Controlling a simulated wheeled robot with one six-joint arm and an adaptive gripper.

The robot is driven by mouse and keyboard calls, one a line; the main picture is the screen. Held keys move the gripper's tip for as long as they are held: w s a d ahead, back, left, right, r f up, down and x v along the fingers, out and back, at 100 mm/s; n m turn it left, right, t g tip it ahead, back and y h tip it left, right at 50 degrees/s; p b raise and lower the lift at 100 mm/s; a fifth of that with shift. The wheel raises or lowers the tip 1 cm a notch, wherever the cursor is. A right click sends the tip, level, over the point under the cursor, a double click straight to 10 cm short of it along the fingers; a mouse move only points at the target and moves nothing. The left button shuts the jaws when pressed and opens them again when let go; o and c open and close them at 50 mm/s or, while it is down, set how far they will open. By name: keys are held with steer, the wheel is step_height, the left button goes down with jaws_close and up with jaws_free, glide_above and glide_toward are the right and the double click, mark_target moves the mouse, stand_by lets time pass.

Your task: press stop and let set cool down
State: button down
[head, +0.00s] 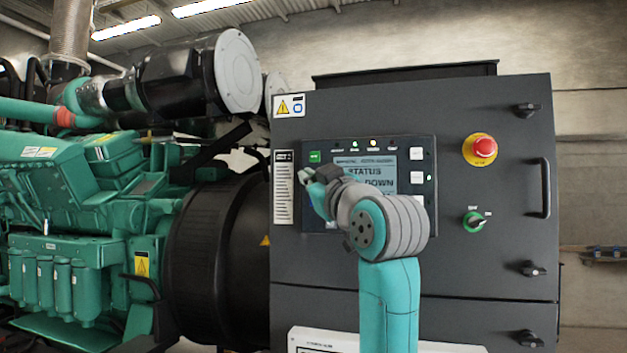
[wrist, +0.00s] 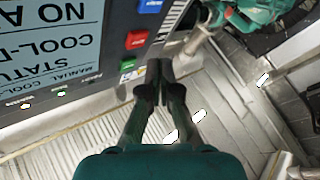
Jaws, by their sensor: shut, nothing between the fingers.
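The control panel's screen (head: 375,176) reads "STATUS" and part of "DOWN" in the head view. In the wrist view the screen (wrist: 45,45) is upside down and shows "STATUS", "COOL-D", "MANUAL" and "NO A". In the head view the green button (head: 314,157) shows, while my arm hides the red one. My gripper (head: 304,177) is shut and empty in front of the panel's left button column. Its fingertips (wrist: 160,67) appear beside the buttons; I cannot tell whether they touch.
The dark cabinet (head: 480,250) carries a red emergency stop (head: 484,147) on yellow, a green selector switch (head: 474,221) and a door handle (head: 543,187). The green engine (head: 80,200) stands to the left. Small panel lamps (head: 373,143) are lit.

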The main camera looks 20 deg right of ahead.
steer(key=shift+s+a, duration=0.75)
steer(key=shift+s, duration=0.3)
steer(key=shift+s+a, duration=0.75)
steer(key=shift+s, duration=0.3)
